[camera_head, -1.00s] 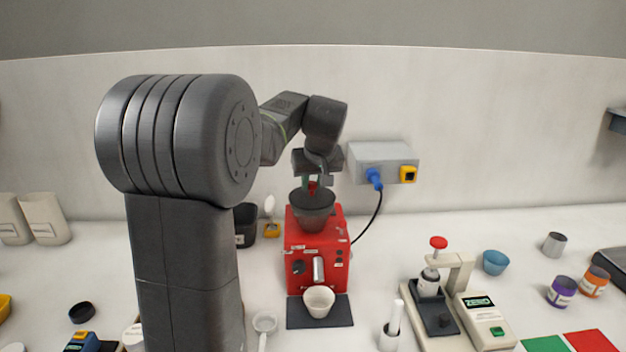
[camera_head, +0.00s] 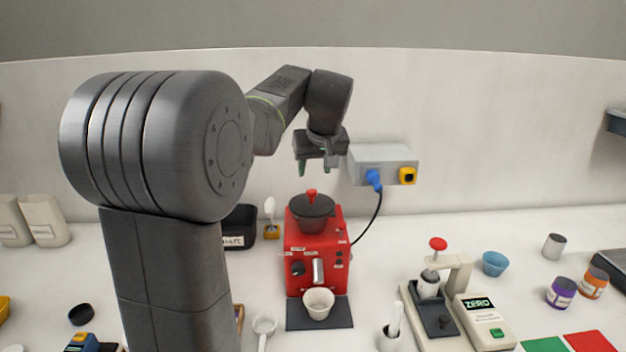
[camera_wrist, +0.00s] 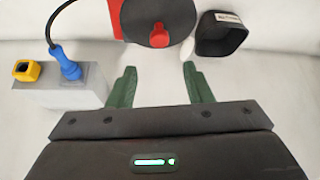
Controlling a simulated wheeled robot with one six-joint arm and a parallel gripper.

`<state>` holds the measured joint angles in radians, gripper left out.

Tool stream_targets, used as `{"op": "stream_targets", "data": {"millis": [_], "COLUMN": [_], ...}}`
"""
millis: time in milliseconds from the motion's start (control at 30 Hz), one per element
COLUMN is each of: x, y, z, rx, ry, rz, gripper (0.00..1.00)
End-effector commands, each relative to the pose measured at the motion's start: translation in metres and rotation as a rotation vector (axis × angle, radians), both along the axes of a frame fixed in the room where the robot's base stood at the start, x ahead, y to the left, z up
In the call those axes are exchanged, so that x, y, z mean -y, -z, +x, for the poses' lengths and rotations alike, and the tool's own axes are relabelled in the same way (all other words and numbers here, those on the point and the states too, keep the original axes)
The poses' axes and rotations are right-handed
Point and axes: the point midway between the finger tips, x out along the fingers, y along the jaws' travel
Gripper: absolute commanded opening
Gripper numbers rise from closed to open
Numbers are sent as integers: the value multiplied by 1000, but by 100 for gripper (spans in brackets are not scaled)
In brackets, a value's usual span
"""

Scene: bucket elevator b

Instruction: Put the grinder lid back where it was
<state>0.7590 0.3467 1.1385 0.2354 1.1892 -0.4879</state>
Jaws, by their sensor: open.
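The red grinder (camera_head: 318,258) stands in the middle of the bench against the back. Its dark round lid (camera_head: 311,205) with a red knob (camera_head: 311,193) sits on top, over the hopper, and looks level. In the wrist view the lid (camera_wrist: 158,14) and its red knob (camera_wrist: 158,36) show at the top, beyond the fingertips. My gripper (camera_head: 315,168) is above the grinder, apart from the knob. Its green fingers (camera_wrist: 156,78) are spread with nothing between them.
A grey socket box (camera_head: 384,165) with a blue plug and cable is on the wall, right of my gripper. A white cup (camera_head: 318,302) stands before the grinder. A black bin (camera_head: 240,227) is to its left. A tamping stand (camera_head: 434,310) is front right.

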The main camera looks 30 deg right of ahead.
Motion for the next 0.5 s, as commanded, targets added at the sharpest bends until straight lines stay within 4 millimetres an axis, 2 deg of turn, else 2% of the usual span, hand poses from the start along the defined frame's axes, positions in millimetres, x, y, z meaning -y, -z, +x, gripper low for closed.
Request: {"op": "stream_targets", "data": {"millis": [100,233,500], "x": [-4,-7,-10], "y": [-23,-43,-60], "z": [-13,-24,-33], "rx": [3,2,0], "ry": [1,0,0], "rz": [-3,-1,0], "gripper": [46,46,46]}}
